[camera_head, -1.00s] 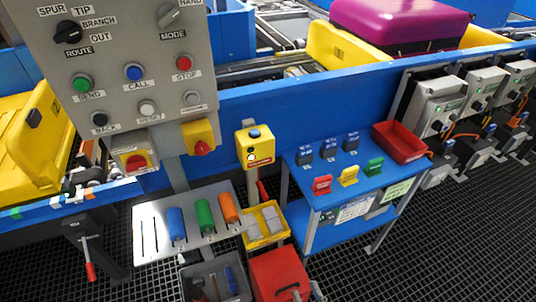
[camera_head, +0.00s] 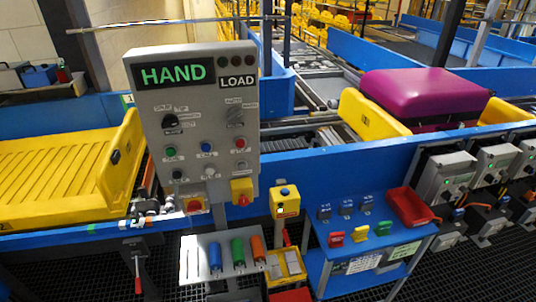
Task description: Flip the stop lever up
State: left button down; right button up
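A lever with a red grip (camera_head: 138,284) hangs from a dark bracket (camera_head: 134,246) under the blue conveyor side at lower left. Its rod points down, with the red grip at the low end. It looks like the stop lever, but I cannot read a label on it. A second red handle (camera_head: 286,238) shows below the yellow button box, partly hidden. Neither of my grippers is in view.
A grey control panel (camera_head: 192,100) reading HAND and LOAD stands right of the lever. A tool shelf (camera_head: 191,262) and a blue table (camera_head: 342,252) are further right. A yellow tray (camera_head: 60,165) lies on the conveyor above the lever; dark grating covers the floor.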

aim_at(138, 281)
jog(key=u, duration=1.4)
